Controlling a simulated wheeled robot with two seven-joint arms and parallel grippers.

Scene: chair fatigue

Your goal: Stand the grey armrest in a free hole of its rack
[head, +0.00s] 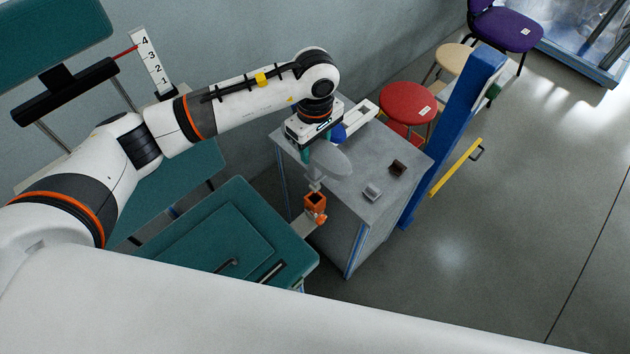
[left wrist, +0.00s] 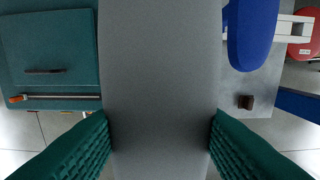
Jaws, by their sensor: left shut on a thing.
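The grey armrest (head: 331,160) is a smooth oval pad above the left side of the grey cabinet. My left gripper (head: 318,150) is shut on it, with green fingers on both sides. In the left wrist view the grey armrest (left wrist: 160,85) fills the middle between the fingertips (left wrist: 160,135). A short grey stem below the pad points down towards an orange bracket (head: 315,204); I cannot tell whether they touch. The white rack (head: 362,113) is on the cabinet's far side, partly hidden by my gripper. A blue armrest (head: 338,132) stands at it. My right gripper is not in view.
A green chair seat (head: 225,240) is at left, a red stool (head: 408,102) behind.

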